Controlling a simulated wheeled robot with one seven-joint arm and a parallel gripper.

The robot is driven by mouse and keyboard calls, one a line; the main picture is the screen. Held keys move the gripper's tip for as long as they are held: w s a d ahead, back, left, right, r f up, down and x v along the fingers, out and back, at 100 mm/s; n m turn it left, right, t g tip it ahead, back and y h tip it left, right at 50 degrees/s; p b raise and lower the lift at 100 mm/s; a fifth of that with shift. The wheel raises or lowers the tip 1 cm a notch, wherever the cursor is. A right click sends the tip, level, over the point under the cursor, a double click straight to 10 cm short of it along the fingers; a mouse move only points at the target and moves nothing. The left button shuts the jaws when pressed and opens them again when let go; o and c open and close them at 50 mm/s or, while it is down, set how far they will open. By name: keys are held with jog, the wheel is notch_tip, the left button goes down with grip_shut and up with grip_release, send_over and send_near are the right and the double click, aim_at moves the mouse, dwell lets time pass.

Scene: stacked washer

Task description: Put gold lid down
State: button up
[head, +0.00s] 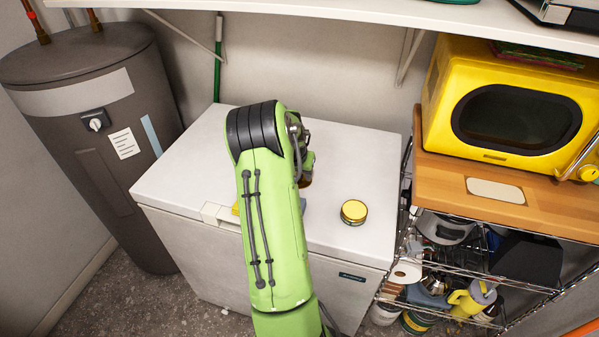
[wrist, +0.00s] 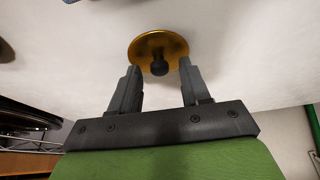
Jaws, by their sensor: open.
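The gold lid (wrist: 145,45) is a round disc with a dark knob (wrist: 158,68), seen in the wrist view against a white surface. My gripper (wrist: 160,67) is open, with one dark finger to each side of the knob. I see a gap between the knob and each finger; the lid is not gripped. In the head view my green arm reaches over the white chest freezer (head: 345,155) and hides most of the gripper and the lid. A brownish thing shows partly beside the arm; I cannot tell what it is.
A small yellow round tin (head: 353,212) stands on the freezer right of my arm. A yellow microwave (head: 505,105) sits on a wooden-topped wire rack (head: 440,160) at the right. A grey water heater (head: 95,130) stands at the left. A white shelf (head: 350,14) runs above.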

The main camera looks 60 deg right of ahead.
jog(key=w+p+v, duration=0.1)
jog(key=v, duration=1.1)
jog(key=w+a+r+n+t+y, duration=0.1)
jog(key=w+a+r+n, duration=0.15)
jog(key=a, duration=0.45)
jog(key=w+a+r+n+t, duration=0.1)
jog(key=a+r+n, duration=0.15)
jog(key=a, duration=0.45)
jog(key=w+a+r+n+t+y, duration=0.1)
jog(key=w+a+r, duration=0.1)
jog(key=a+r, duration=0.35)
jog(key=s+a+n+t+y, duration=0.1)
jog(key=s+a+n, duration=0.4)
jog(key=a, duration=0.6)
jog(key=s+a+n+t+y, duration=0.1)
jog(key=s+a+n, duration=0.4)
jog(key=a, duration=0.7)
jog(key=shift+s+f, duration=0.15)
jog(key=shift+s, duration=0.8)
